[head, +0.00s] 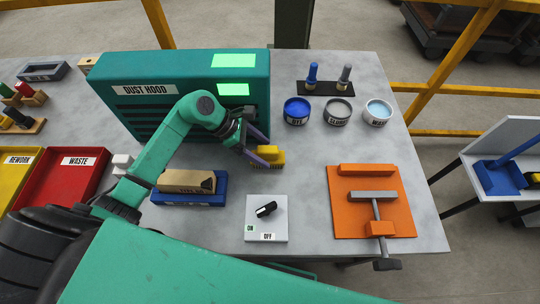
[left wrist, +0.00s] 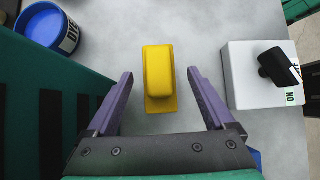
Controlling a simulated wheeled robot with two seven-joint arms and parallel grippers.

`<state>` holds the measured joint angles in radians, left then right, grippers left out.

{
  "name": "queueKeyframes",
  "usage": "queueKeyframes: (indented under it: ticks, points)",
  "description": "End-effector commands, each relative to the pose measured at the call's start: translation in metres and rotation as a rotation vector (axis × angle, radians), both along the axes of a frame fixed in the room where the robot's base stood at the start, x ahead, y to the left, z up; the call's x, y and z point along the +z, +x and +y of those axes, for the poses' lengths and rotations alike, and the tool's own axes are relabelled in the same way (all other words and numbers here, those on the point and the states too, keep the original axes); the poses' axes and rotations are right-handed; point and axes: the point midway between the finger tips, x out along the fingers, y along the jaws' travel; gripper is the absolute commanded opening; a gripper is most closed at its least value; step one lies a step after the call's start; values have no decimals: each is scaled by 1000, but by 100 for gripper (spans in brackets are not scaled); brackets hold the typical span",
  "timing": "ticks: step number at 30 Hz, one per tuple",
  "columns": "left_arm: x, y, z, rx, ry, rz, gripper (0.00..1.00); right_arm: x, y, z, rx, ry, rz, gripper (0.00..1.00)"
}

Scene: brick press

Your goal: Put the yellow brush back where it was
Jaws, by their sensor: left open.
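The yellow brush (head: 269,156) rests on the grey table in front of the green dust hood (head: 186,72). In the left wrist view the yellow brush (left wrist: 159,78) lies between and a little beyond the two purple fingers. My left gripper (head: 262,150) is open, its fingers apart on either side of the brush; I see a gap on both sides in the left wrist view (left wrist: 165,92). In the head view a finger partly covers the brush. My right gripper does not show in either view.
A white switch box (head: 254,231) with a black knob stands in front of the brush. A blue tray (head: 196,200) holds a tan block. Blue (head: 297,111), grey (head: 338,111) and white (head: 378,112) pots stand behind right. An orange clamp plate (head: 350,220) lies right.

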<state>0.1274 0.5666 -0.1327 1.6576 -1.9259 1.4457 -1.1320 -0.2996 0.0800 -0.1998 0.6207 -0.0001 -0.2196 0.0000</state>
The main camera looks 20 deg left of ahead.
Motion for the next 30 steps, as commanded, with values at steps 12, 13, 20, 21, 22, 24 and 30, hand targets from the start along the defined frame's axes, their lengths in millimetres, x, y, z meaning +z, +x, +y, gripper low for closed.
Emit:
queueKeyframes:
  ticks: [12, 13, 20, 21, 22, 24, 30]
  points:
    - [56, -9, 46, 1, 1, 0, 87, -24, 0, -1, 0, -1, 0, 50]
    - [58, -10, 47, 1, 0, -1, 87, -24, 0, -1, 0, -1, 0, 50]
    - [62, -10, 49, 0, 0, 0, 87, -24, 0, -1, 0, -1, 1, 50]
    - [62, -10, 49, 0, 0, 0, 87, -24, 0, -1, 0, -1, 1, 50]
    - [62, -10, 49, 0, 0, 0, 87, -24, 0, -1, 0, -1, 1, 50]
    - [62, -10, 49, 0, 0, 0, 87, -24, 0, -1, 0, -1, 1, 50]
    - [62, -10, 49, -1, 0, 1, 87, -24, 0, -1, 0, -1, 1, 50]
